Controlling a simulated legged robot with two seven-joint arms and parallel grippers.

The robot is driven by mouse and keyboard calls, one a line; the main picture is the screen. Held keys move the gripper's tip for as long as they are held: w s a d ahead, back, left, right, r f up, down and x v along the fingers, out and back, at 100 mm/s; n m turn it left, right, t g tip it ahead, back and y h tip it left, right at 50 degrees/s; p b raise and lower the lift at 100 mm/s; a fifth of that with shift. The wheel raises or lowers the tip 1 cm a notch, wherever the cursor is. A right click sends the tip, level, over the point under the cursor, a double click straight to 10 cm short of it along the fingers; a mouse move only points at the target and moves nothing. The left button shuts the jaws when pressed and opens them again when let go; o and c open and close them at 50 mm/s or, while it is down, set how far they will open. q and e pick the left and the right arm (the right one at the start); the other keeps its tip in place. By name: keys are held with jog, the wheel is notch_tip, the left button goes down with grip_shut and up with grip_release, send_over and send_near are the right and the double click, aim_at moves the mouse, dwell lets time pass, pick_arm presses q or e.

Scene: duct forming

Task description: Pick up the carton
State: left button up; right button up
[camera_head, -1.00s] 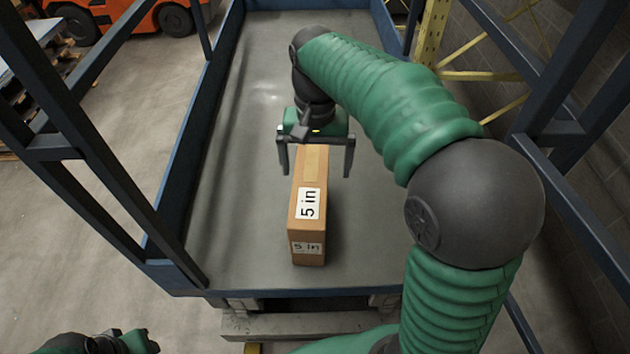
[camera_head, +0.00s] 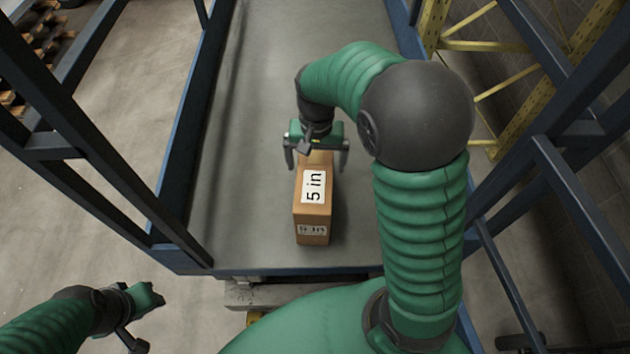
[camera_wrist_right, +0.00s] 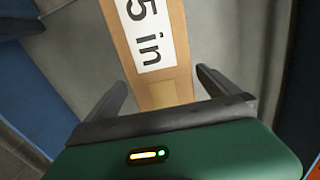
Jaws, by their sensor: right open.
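The carton (camera_head: 312,215) is a narrow brown box with white "5 in" labels on its top and near end. It stands on the grey cart bed near the front edge. My right gripper (camera_head: 316,162) is open above the carton's far part, with one finger to each side. In the right wrist view the carton (camera_wrist_right: 165,85) runs between the two spread fingers (camera_wrist_right: 160,85), and a gap shows on each side. My left gripper (camera_head: 148,298) is at the lower left, outside the cart and away from the carton; its fingers are not clear.
The cart bed (camera_head: 240,150) is bare around the carton. Blue rails and posts (camera_head: 185,150) border it on both sides. A yellow rack frame (camera_head: 500,45) stands to the right, and wooden pallets (camera_head: 40,45) lie at the far left.

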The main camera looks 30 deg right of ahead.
jog(key=f, duration=0.2)
jog(key=f+p, duration=0.1)
jog(key=f, duration=0.1)
jog(key=shift+s+a, duration=0.15)
jog(key=shift+a, duration=0.05)
jog(key=shift+a+r, duration=0.1)
jog(key=shift+a, duration=0.1)
jog(key=c, duration=0.4)
jog(key=shift+d, duration=0.15)
jog(key=c, duration=1.6)
jog(key=shift+c, duration=0.4)
